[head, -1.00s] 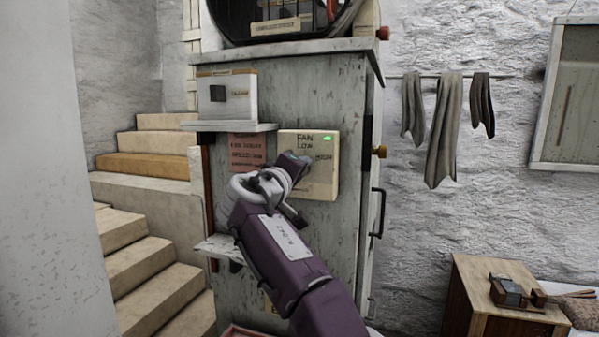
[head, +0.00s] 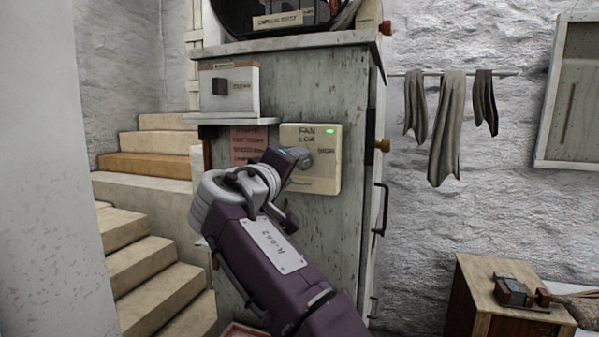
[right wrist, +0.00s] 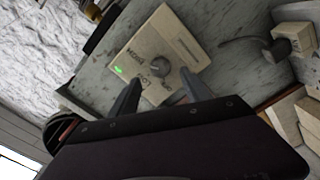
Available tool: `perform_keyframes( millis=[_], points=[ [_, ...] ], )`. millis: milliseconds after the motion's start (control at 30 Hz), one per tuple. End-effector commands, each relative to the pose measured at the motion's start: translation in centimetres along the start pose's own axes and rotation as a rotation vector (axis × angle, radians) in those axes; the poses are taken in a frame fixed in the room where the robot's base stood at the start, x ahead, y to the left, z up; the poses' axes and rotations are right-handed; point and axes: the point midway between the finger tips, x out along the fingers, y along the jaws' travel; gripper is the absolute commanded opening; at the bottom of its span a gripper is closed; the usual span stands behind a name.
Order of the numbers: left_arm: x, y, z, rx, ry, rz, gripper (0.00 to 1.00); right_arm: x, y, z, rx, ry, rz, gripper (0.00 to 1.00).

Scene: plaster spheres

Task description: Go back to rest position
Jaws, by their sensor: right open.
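My right gripper (head: 288,158) is in front of the cream fan panel (head: 325,178) on the grey cabinet, overlapping its left part in the head view. The panel has a lit green light (head: 330,131) and lettering that reads FAN LOW. In the right wrist view the two fingers of the right gripper (right wrist: 161,80) are spread with nothing held between them. The panel (right wrist: 185,38) and its round grey knob (right wrist: 160,66) show beyond the fingertips, apart from them as far as I can tell. My left gripper is not in the head view.
A white switch box (head: 243,90) sits on a small shelf (head: 232,121) up and left of the panel. Stone steps (head: 140,255) are at the left. Cloths hang (head: 447,125) at the right, above a wooden cabinet (head: 478,315). The cabinet handle (head: 381,208) sticks out.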

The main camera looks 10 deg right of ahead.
Motion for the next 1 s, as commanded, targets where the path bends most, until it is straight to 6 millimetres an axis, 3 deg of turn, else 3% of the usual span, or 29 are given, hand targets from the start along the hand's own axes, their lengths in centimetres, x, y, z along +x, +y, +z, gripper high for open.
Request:
perform_keyframes(
  millis=[100,200,500,567,667,733,767,867,1000],
  points=[
    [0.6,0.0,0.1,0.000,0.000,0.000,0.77,-2.0,-0.1,0.0,0.000,0.002,-0.001,0.56],
    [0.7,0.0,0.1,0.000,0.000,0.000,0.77,-2.7,0.0,0.0,0.000,0.000,0.001,0.56],
    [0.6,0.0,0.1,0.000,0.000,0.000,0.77,-2.8,0.2,0.0,0.000,-0.003,0.003,0.56],
    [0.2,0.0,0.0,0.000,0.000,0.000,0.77,-2.3,0.9,0.4,0.001,-0.017,0.012,0.56],
    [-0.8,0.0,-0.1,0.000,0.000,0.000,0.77,-0.9,3.9,1.8,0.019,-0.061,0.046,0.56],
    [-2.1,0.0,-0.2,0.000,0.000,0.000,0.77,0.8,6.2,4.0,-0.005,-0.129,0.070,0.56],
    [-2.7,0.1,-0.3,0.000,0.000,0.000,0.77,1.8,6.1,5.5,-0.033,-0.169,0.055,0.56],
    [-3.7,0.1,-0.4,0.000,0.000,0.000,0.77,4.1,2.8,9.7,-0.111,-0.263,-0.058,0.56],
    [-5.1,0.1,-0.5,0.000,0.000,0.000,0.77,5.2,-3.8,16.4,-0.174,-0.379,-0.283,0.56]
  ],
)
